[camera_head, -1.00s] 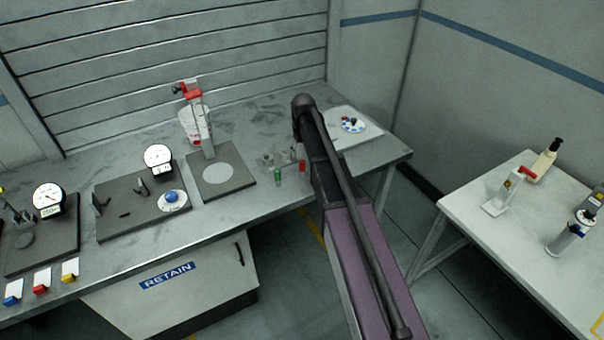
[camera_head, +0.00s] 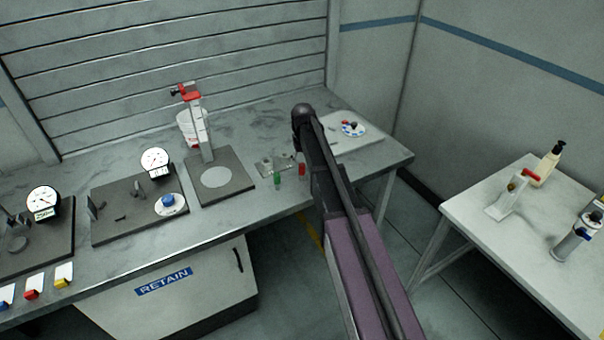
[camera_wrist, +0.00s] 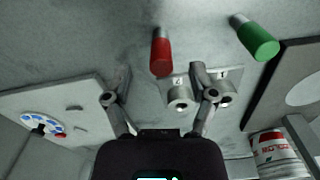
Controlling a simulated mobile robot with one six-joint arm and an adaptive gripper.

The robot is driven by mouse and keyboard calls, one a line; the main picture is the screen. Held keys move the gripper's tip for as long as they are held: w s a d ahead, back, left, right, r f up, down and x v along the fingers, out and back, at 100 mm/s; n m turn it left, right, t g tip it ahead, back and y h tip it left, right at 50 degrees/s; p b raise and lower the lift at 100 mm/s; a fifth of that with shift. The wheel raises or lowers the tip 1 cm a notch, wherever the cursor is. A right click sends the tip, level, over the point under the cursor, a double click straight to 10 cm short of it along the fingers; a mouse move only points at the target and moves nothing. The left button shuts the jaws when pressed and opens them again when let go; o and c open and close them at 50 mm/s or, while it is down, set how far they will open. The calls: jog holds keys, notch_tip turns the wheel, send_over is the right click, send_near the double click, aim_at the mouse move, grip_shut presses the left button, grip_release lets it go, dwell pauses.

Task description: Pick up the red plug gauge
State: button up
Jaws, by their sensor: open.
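The red plug gauge (camera_head: 302,170) stands on the grey bench near its front edge, just left of my arm in the head view. In the wrist view the red plug gauge (camera_wrist: 161,52) shows large, beyond my fingertips and between their lines. My gripper (camera_wrist: 160,80) is open and empty, its two fingers apart, not touching the gauge. A green plug gauge (camera_head: 277,178) stands to the left of the red one; it also shows at the upper right of the wrist view (camera_wrist: 255,38). My fingers are hidden behind my arm in the head view.
Metal ring gauges (camera_wrist: 181,97) on a small numbered plate sit close to the red gauge. A height stand (camera_head: 203,150) on a dark base is to the left. A pale plate with a blue-and-white dial (camera_head: 352,129) lies right. A white side table (camera_head: 470,215) stands apart.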

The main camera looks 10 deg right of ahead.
aim_at(302, 164)
jog(key=shift+w+a+f+b, duration=0.1)
jog(key=shift+w+f+b, duration=0.05)
jog(key=shift+f+b, duration=0.55)
jog(key=shift+w+f+b, duration=0.15)
jog(key=shift+f+b, duration=0.4)
jog(key=shift+f, duration=0.2)
jog(key=shift+f+b, duration=1)
jog(key=shift+b, duration=0.05)
grip_shut()
